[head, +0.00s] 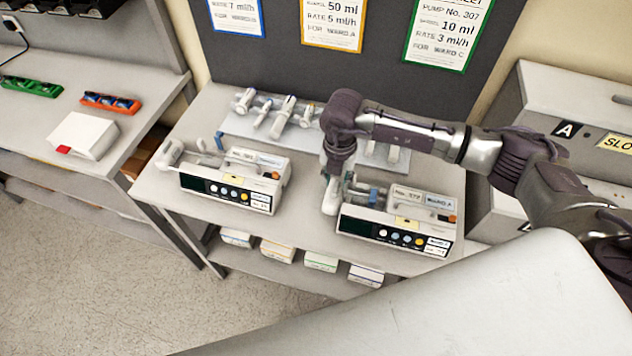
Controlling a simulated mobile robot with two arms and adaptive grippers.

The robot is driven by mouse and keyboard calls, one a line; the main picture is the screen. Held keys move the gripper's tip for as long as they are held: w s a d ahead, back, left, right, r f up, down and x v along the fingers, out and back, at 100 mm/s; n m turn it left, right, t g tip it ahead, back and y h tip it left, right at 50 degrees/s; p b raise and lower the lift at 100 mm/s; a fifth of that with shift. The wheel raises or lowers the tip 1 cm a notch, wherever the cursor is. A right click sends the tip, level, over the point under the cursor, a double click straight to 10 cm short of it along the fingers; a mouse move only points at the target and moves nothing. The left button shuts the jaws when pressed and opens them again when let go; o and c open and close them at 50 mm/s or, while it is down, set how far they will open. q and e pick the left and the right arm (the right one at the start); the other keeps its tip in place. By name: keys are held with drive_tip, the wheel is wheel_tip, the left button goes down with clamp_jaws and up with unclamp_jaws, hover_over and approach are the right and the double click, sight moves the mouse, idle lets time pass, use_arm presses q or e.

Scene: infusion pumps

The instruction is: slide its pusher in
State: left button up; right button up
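Two white syringe pumps stand on the grey table. The right pump (395,232) carries a "WARD A" label and has a dark screen and several coloured buttons. Its light grey pusher (330,200) sticks out at its left end, beside a blue clamp (373,196). My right gripper (336,172) points down right at this pusher, over its upper part. Its fingers are partly hidden and small, so I cannot tell whether they are shut or touching. The left pump (232,185) has a similar pusher (169,153) at its left end. My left gripper is out of view.
A tray (235,122) with several syringes lies behind the pumps, partly behind my arm. Order cards (333,22) hang on the dark board. Boxes (278,250) sit on the lower shelf. A grey cabinet marked A (545,95) stands at right. A side bench (90,85) stands left.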

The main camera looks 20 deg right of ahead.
sight(336, 186)
drive_tip(key=shift+r+p, duration=1.45)
drive_tip(key=shift+r, duration=1.25)
